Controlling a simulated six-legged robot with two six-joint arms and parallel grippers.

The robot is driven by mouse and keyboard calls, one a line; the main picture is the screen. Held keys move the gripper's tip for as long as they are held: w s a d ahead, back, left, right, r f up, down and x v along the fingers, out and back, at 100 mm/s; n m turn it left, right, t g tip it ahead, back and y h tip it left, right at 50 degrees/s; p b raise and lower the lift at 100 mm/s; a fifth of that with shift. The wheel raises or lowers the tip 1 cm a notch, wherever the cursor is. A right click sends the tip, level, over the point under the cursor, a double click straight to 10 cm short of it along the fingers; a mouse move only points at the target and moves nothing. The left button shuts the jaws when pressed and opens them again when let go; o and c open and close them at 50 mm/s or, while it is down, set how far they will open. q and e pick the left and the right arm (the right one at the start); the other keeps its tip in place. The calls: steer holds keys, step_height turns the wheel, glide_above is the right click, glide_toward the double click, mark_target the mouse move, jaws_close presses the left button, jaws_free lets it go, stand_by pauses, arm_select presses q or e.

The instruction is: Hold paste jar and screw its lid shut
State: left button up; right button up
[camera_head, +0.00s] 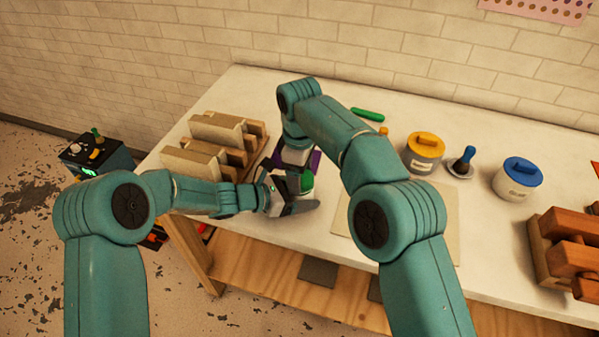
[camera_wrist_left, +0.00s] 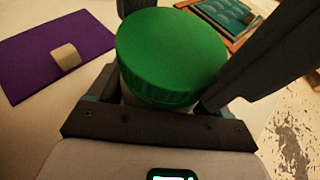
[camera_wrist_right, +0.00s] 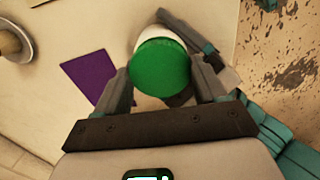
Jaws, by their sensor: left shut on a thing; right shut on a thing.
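The paste jar is white with a green lid (camera_head: 307,183) seated on its top, near the table's front left edge. In the left wrist view the round green lid (camera_wrist_left: 172,50) fills the middle, and a little white jar body (camera_wrist_left: 130,98) shows below it. My left gripper (camera_head: 290,203) is shut on the jar body from the left. My right gripper (camera_head: 300,172) reaches in from above. In the right wrist view its fingers (camera_wrist_right: 163,85) lie on both sides of the lid, shut on it. How tightly the lid is seated cannot be told.
A purple mat (camera_wrist_left: 40,50) lies beside the jar. A beige wooden rack (camera_head: 225,140) stands at the left. A yellow-lidded jar (camera_head: 424,155), a blue-handled tool (camera_head: 462,162), a blue-lidded jar (camera_head: 517,180) and a reddish wooden rack (camera_head: 565,250) stand to the right. A beige board (camera_head: 440,215) is bare.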

arm_select(q)
steer(key=shift+w+a, duration=0.1)
arm_select(e)
steer(key=shift+s+a+r, duration=0.1)
steer(key=shift+r, duration=0.35)
stand_by(0.4)
